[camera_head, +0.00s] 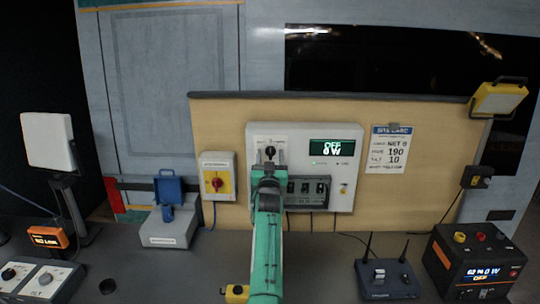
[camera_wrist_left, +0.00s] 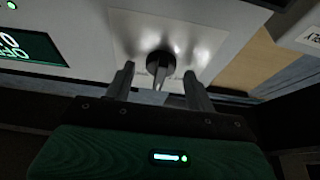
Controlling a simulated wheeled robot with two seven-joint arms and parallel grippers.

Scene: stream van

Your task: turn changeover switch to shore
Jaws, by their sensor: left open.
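The changeover switch looks to be the black knob (camera_head: 270,152) on a pale plate at the upper left of the white panel (camera_head: 345,195). In the left wrist view the knob (camera_wrist_left: 160,65) has a round base and a narrow handle. My left gripper (camera_head: 268,170) is in front of the panel, just below the knob in the picture. In the wrist view its open fingers (camera_wrist_left: 160,80) stand on either side of the handle, with gaps and no clear contact. The plate's lettering is too small to read. My right gripper is not in view.
The panel's display (camera_head: 332,147) reads OFF, 0 W. Breakers (camera_head: 308,188) sit below it, partly behind my arm. A red rotary switch on a yellow plate (camera_head: 217,183) is at left. A power box (camera_head: 475,265) and router (camera_head: 388,280) stand on the desk at right.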

